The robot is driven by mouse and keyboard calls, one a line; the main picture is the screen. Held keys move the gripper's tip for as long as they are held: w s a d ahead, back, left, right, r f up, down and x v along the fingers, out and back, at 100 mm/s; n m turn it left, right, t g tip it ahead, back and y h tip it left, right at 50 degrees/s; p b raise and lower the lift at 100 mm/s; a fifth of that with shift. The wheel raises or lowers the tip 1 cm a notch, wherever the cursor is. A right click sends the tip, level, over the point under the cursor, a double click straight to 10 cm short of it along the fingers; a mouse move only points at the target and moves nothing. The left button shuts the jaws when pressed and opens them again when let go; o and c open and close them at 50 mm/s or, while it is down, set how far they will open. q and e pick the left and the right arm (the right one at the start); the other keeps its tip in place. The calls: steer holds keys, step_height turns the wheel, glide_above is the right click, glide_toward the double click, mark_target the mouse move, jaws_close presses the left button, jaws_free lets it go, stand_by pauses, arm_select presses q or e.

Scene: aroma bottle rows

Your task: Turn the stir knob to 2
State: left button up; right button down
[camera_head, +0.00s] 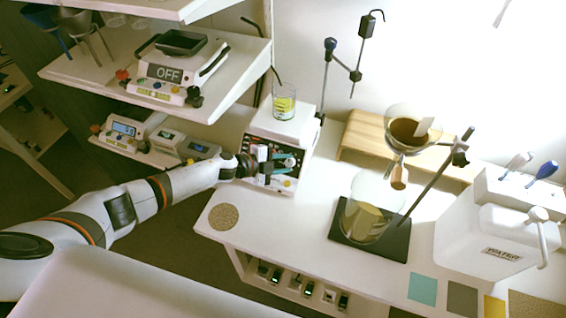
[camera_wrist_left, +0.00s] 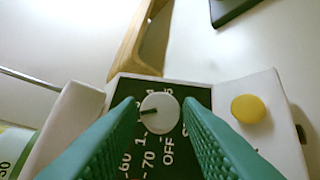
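The stirrer hot plate (camera_head: 282,135) stands at the left end of the bench, with a beaker of yellow liquid (camera_head: 284,104) on top. My left gripper (camera_head: 282,163) is at its dark front panel. In the left wrist view, the round white stir knob (camera_wrist_left: 160,114) sits between the two teal fingers of my left gripper (camera_wrist_left: 158,106). The fingers are apart, with a small gap seen on each side of the knob. Its dark pointer line points left in that view. OFF is printed beside it; the fingers partly hide the other numbers. My right gripper is not in view.
A yellow button (camera_wrist_left: 248,109) is on the panel beside the knob. A shelf with a device reading OFF (camera_head: 166,73) is at the upper left. A glass vessel (camera_head: 371,208) on a dark stand base and a white water container (camera_head: 488,240) stand to the right.

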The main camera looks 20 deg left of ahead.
arm_select(q)
steer(key=shift+o, duration=1.4)
steer(key=v, duration=1.2)
